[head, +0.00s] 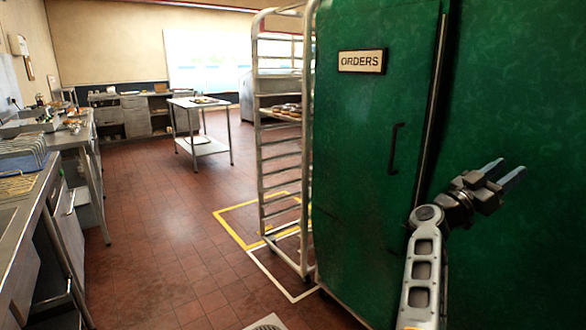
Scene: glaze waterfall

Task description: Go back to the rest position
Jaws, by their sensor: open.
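My gripper (503,171) is at the right of the head view, raised on my arm. Its two fingers are apart and nothing shows between them. It points up and to the right in front of a large green cabinet (490,245). I cannot tell how far the fingertips are from the cabinet's surface. The cabinet's door (368,190) carries an ORDERS sign (362,61) and a dark handle (394,148), and it looks closed.
A metal tray rack (262,155) with food on one shelf stands left of the cabinet, by yellow and white floor lines. A steel table (206,148) stands farther back. A counter (62,140) runs along the left. The tiled floor (160,235) between is clear.

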